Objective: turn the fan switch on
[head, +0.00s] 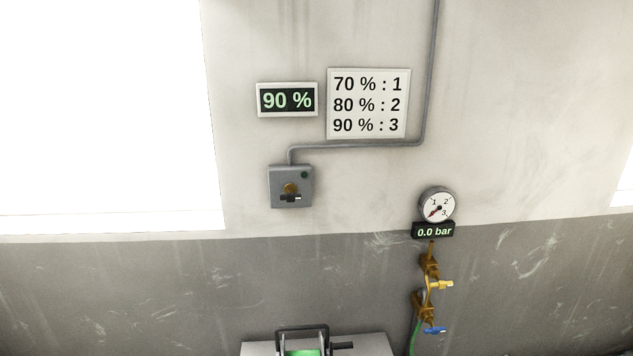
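A grey switch box (291,187) is mounted on the wall, left of the middle of the head view. It carries a brass-coloured round part with a dark knob or handle (291,198) lying across it, and a small dark green lamp (304,175) at its upper right. A grey conduit (360,146) runs from its top to the right and up the wall. No label on the box can be read, so I cannot tell if it is the fan switch. Neither gripper is in view.
A display (287,100) reads 90 %. A sign (368,104) lists 70 % : 1, 80 % : 2, 90 % : 3. At right are a gauge (437,204), a 0.0 bar display (433,231), and yellow (441,284) and blue (433,331) valve handles. A handled device (303,330) stands below.

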